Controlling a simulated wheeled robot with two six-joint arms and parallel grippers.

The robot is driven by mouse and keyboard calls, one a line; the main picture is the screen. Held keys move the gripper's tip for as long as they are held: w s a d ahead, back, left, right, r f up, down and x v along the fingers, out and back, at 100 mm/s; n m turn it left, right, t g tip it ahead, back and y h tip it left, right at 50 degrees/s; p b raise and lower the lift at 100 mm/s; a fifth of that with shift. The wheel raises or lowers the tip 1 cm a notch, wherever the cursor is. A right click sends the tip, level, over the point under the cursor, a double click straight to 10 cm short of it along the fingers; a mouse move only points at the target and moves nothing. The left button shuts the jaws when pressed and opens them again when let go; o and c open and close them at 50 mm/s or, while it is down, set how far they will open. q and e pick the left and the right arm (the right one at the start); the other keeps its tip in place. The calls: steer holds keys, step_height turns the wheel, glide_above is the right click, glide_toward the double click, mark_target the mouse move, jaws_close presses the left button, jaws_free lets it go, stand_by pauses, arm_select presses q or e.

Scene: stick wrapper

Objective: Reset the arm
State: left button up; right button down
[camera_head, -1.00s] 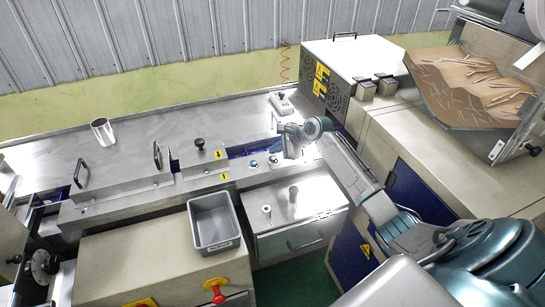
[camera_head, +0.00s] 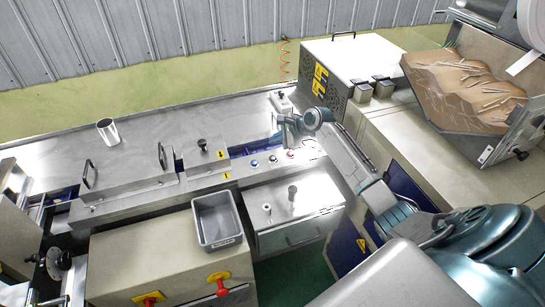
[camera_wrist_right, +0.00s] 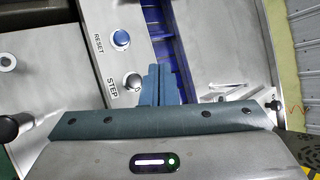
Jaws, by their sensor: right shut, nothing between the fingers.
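My right arm reaches in from the lower right of the head view. Its gripper (camera_head: 284,130) is over the steel machine top, close to the row of buttons. In the right wrist view the two fingers (camera_wrist_right: 159,85) are pressed together with nothing between them. They point past the grey STEP button (camera_wrist_right: 132,81) and the blue RESET button (camera_wrist_right: 121,38), which lie just left of the fingers. The fingers look apart from both buttons. My left gripper is not in view.
A grey bin (camera_head: 217,222) stands on the beige cabinet, with red knobs (camera_head: 218,284) on its front. A metal cup (camera_head: 108,131) stands at the far left. A hopper of brown sticks (camera_head: 470,90) is at the upper right. The steel top between the cup and handles is mostly clear.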

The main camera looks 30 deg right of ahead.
stand_by(0.4)
